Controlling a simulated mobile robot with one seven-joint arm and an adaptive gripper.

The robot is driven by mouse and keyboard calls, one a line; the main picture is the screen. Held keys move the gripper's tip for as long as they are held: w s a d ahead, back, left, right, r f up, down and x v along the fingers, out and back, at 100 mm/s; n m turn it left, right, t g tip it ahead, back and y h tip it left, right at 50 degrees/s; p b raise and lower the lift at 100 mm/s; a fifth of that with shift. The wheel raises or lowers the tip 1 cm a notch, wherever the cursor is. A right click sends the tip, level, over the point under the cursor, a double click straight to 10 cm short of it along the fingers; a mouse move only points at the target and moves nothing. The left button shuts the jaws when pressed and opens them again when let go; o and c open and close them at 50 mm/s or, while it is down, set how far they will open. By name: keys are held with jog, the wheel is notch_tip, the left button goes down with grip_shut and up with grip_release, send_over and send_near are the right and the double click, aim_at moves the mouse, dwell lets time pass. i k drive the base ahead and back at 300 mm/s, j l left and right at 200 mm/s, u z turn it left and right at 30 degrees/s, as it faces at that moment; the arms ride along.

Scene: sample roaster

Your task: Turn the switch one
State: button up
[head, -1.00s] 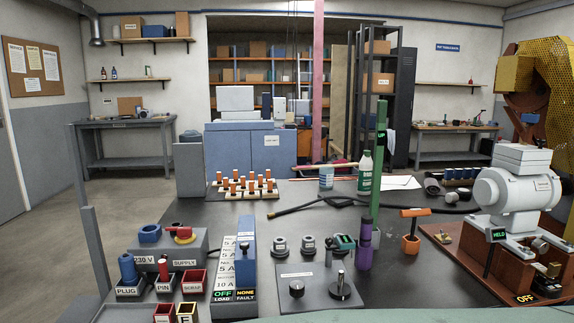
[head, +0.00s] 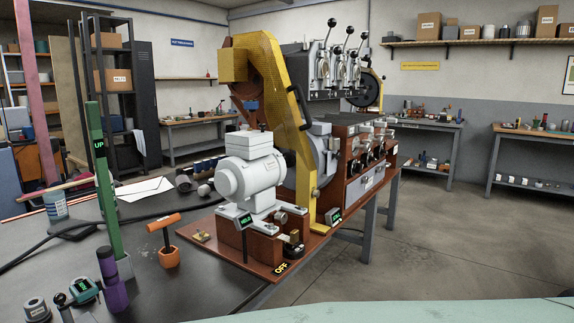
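A white motor (head: 247,178) stands on a brown base board (head: 222,228) at the table's right end. A small dark and brass fitting (head: 292,248) sits at the board's front corner, just behind a sign reading OFF (head: 281,268). It may be the switch, but it is too small to tell its handle or setting. Signs reading HELD stand in front of the motor (head: 245,219) and by the yellow guard's foot (head: 334,215). My gripper is not in view.
An orange T-handled tool (head: 168,252), a purple bottle-like object (head: 110,283) and a green post marked UP (head: 98,165) stand on the dark table. A yellow guard (head: 276,110) and a machine with several levers (head: 335,75) rise behind the motor. Floor at right is open.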

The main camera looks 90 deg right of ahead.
aim_at(358, 167)
jog(key=z, duration=3.05)
jog(key=i+l+z, duration=0.15)
jog(key=i+l, duration=0.7)
jog(key=i+l+z, duration=0.1)
jog(key=i+l, duration=0.7)
jog(key=i, duration=0.2)
